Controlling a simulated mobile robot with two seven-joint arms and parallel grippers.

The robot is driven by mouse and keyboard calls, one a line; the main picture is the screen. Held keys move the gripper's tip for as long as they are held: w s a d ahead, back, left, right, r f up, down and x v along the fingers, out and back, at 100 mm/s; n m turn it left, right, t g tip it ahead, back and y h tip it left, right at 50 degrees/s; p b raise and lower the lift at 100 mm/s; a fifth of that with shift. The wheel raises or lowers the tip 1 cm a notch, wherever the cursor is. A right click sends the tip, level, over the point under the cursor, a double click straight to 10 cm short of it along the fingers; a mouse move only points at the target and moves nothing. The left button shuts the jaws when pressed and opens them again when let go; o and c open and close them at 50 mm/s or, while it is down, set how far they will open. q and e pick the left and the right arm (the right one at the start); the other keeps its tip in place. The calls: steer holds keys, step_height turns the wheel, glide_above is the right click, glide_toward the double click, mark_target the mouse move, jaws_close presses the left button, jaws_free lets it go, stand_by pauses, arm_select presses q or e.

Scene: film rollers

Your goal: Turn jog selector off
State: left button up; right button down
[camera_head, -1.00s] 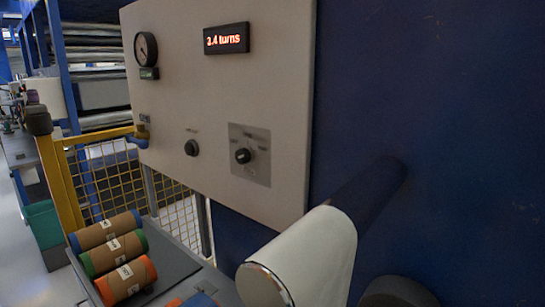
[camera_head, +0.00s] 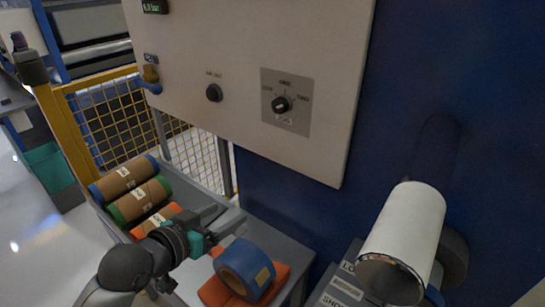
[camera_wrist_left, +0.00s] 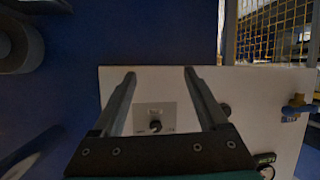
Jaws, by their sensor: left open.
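The selector (camera_head: 281,104) is a black knob on a square grey plate (camera_head: 303,120) on the beige panel. Small labels ring it. Its pointer seems tilted up and to the right, but the labels are too blurred to read surely. In the left wrist view the selector (camera_wrist_left: 155,127) shows between my fingers, some way beyond them. My left gripper (camera_head: 222,214) is below the panel in the head view, over the roll shelf, apart from the selector. Its two fingers stand wide apart and empty in the left wrist view (camera_wrist_left: 160,76). My right gripper is not seen.
Wrapped rolls (camera_head: 138,200) and a blue roll (camera_head: 244,268) lie below. A white roller (camera_head: 403,235) juts out at right. Yellow fencing stands left.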

mark_target(277, 107)
arm_select(q)
steer(key=w+d+r+m+t+h, duration=0.1)
steer(key=w+r+m+t+h, duration=0.2)
steer(key=r, duration=1.3)
steer(key=shift+n+h, duration=0.6)
steer(key=shift+n, duration=0.1)
steer(key=x, duration=1)
steer(key=p+x, duration=0.1)
steer(key=x, duration=0.4)
steer(key=shift+w+d+f, duration=0.1)
steer(key=shift+w+f, duration=0.3)
jaws_close()
